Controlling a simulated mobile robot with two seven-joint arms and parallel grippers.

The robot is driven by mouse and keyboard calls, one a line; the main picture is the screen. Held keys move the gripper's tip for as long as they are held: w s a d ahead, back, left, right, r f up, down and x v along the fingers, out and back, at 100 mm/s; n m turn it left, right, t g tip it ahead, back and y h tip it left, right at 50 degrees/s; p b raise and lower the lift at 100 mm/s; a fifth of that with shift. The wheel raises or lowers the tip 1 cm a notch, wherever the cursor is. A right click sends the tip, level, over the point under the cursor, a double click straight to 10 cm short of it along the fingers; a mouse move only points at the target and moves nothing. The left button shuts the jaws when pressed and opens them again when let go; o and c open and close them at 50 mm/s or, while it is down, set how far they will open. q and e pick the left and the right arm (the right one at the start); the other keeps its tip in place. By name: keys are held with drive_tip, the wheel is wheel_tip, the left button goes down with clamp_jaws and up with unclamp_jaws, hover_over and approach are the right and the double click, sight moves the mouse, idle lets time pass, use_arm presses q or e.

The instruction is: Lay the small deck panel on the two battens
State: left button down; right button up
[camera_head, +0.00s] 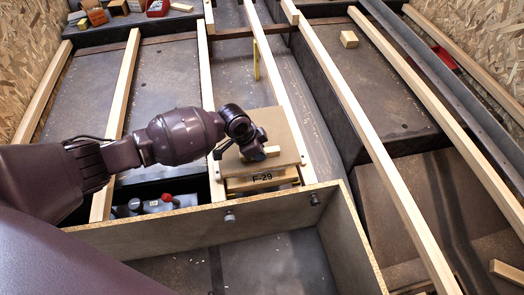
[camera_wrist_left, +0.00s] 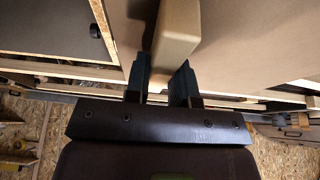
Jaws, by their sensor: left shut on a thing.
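The small deck panel (camera_head: 284,125) is a flat tan board with a wooden grip block (camera_head: 271,152) on top. In the head view it lies over or just above the gap between two pale battens, the left one (camera_head: 207,95) and the right one (camera_head: 267,61). Its right edge overlaps the right batten; I cannot tell whether it touches either batten. My left gripper (camera_head: 257,147) is shut on the block. In the left wrist view the block (camera_wrist_left: 176,30) stands between the jaws (camera_wrist_left: 162,82), with the panel surface (camera_wrist_left: 250,45) behind. My right gripper is out of view.
A wooden piece marked F-29 (camera_head: 262,179) shows below the panel's near edge. An open box with wooden rims (camera_head: 350,225) stands in front. A small wood block (camera_head: 349,39) lies on the right-hand dark panel. More battens (camera_head: 385,150) run lengthwise at right.

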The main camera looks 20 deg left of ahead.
use_arm(q)
drive_tip(key=shift+w+d, duration=0.1)
drive_tip(key=shift+d, duration=0.2)
drive_tip(key=shift+f, duration=0.5)
drive_tip(key=shift+f+b, duration=0.65)
drive_tip(key=shift+f, duration=0.05)
drive_tip(key=shift+f+b, duration=0.3)
drive_tip(key=shift+f, duration=0.35)
drive_tip(key=shift+f+b, duration=0.35)
drive_tip(key=shift+f, duration=0.25)
drive_tip(key=shift+f+b, duration=0.45)
drive_tip(key=shift+f, duration=0.2)
drive_tip(key=shift+f+b, duration=0.4)
drive_tip(key=shift+f, duration=0.7)
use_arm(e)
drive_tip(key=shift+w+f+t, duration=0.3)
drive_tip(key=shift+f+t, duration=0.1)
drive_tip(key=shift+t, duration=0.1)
use_arm(q)
drive_tip(key=shift+f, duration=0.1)
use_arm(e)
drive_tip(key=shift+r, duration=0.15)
